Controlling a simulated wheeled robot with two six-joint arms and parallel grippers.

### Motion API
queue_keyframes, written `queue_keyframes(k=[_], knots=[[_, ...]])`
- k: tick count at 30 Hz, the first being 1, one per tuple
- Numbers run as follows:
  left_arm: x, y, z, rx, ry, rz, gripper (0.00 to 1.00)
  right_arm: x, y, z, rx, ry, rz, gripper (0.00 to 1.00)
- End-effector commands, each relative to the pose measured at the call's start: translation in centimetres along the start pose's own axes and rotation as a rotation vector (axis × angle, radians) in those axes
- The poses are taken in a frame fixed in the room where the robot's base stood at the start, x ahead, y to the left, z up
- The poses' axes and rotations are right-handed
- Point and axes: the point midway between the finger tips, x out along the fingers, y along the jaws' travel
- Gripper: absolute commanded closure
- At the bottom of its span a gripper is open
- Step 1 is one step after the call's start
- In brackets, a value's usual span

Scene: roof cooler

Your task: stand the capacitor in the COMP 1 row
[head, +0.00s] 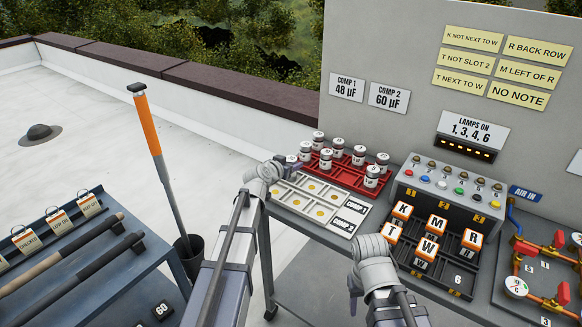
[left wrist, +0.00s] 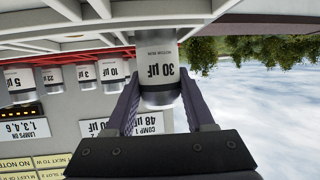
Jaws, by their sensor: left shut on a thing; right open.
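My left gripper (left wrist: 155,100) is shut on a silver capacitor with a white band reading 30 µF (left wrist: 160,65), which shows upside down in the left wrist view. In the head view my left gripper (head: 282,163) is at the left end of the pale two-row tray (head: 296,206); its fingers are mostly hidden. I cannot tell whether the held capacitor touches the tray. My right gripper (head: 372,246) is over the cart's front, fingers hidden by its wrist.
Several capacitors stand in the red rack (head: 345,175) behind the tray. Wall signs read COMP 1 48 µF (head: 346,87) and COMP 2 60 µF (head: 388,97). A switch box (head: 450,188), lettered blocks (head: 437,225) and red-handled piping (head: 540,265) are to the right.

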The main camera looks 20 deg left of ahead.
Motion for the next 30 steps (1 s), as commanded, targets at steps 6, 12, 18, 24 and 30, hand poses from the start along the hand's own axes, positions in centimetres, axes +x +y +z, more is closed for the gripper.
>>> queue_keyframes(k=[6, 12, 18, 24, 30], knots=[[0.1, 0.0, 0.3, 0.0, 0.0, 0.0, 0.43, 0.3, 0.0, 0.0, 0.0, 0.0, 0.0, 0.5], [0.1, 0.0, 0.2, 0.0, 0.0, 0.0, 0.2, 0.3, 0.0, 0.0, 0.0, 0.0, 0.0, 0.5], [0.1, 0.0, 0.2, 0.0, 0.0, 0.0, 0.16, 0.3, 0.0, 0.0, 0.0, 0.0, 0.0, 0.5], [-0.6, 0.0, -0.2, 0.0, 0.0, 0.0, 0.16, -0.4, 0.0, 0.0, 0.0, 0.0, 0.0, 0.5], [-4.7, 0.1, -0.3, -0.001, 0.0, -0.002, 0.16, -2.0, 0.2, 0.1, 0.0, 0.0, 0.0, 0.5]])
